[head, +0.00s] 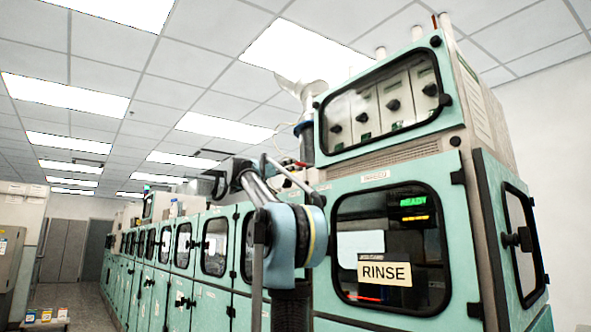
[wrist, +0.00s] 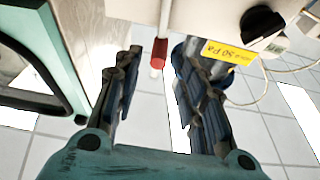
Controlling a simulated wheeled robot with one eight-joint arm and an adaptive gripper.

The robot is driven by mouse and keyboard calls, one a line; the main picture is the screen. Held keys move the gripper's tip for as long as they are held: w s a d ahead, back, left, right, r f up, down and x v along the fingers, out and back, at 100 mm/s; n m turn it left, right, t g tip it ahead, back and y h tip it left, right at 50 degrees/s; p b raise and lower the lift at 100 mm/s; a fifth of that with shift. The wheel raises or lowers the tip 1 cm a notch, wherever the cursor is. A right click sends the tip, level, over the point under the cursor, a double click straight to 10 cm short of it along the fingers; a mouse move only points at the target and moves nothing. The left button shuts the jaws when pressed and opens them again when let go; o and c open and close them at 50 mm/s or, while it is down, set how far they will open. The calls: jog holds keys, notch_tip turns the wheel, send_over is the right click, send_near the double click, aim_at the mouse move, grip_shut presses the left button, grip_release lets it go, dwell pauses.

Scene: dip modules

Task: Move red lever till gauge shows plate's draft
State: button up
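The red lever end (wrist: 160,52), on a pale rod, shows in the wrist view between the fingers of my gripper (wrist: 156,62). The fingers are apart, with gaps visible on both sides of the red part; no contact shows. A yellow plate (wrist: 230,53) to the right reads "50 Pa"; its smaller print is unclear. I cannot make out a gauge reading.
A pale housing with a black knob (wrist: 262,29) and loose cables lies right of the fingers. A teal window frame (wrist: 50,60) is close on the left. In the head view, teal cabinets (head: 208,275) line the aisle; a RINSE sign (head: 384,273) is on the front window.

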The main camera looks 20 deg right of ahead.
jog(key=shift+x, duration=3.1)
jog(key=shift+c, duration=0.6)
grip_shut()
